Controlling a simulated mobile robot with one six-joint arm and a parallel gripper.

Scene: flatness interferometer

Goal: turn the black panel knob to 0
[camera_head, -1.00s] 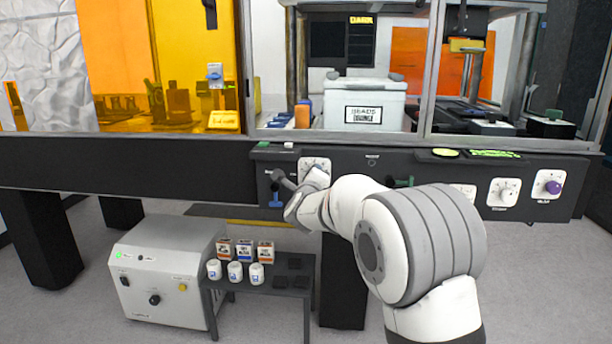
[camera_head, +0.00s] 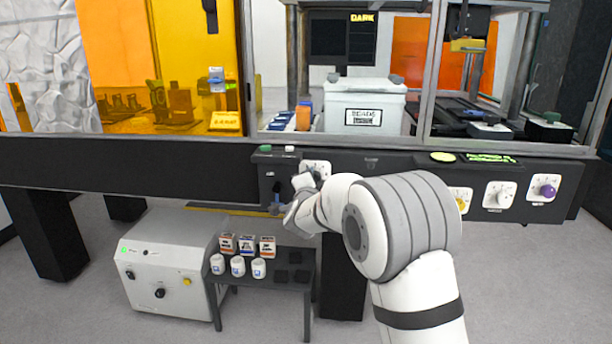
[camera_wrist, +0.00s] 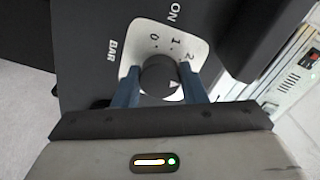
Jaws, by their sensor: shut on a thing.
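The black panel knob (camera_wrist: 157,76) is round and dark and sits on a white dial plate (camera_wrist: 143,56) with the marks 0, 1 and 2. A white pointer mark shows on its lower right side in the wrist view, turned away from the 0. My gripper (camera_wrist: 160,92) has its two blue fingers on either side of the knob, shut on it. In the head view my gripper (camera_head: 298,190) is at the panel's left part, and my wrist covers part of the dial plate (camera_head: 315,166). The finger contact is hard to see there.
Other dials, with yellow, white and purple (camera_head: 547,190) knobs, are to the right on the black panel. A small dark table (camera_head: 290,257) with bottles and boxes and a grey cabinet (camera_head: 160,280) stand below. A window frame is above the panel.

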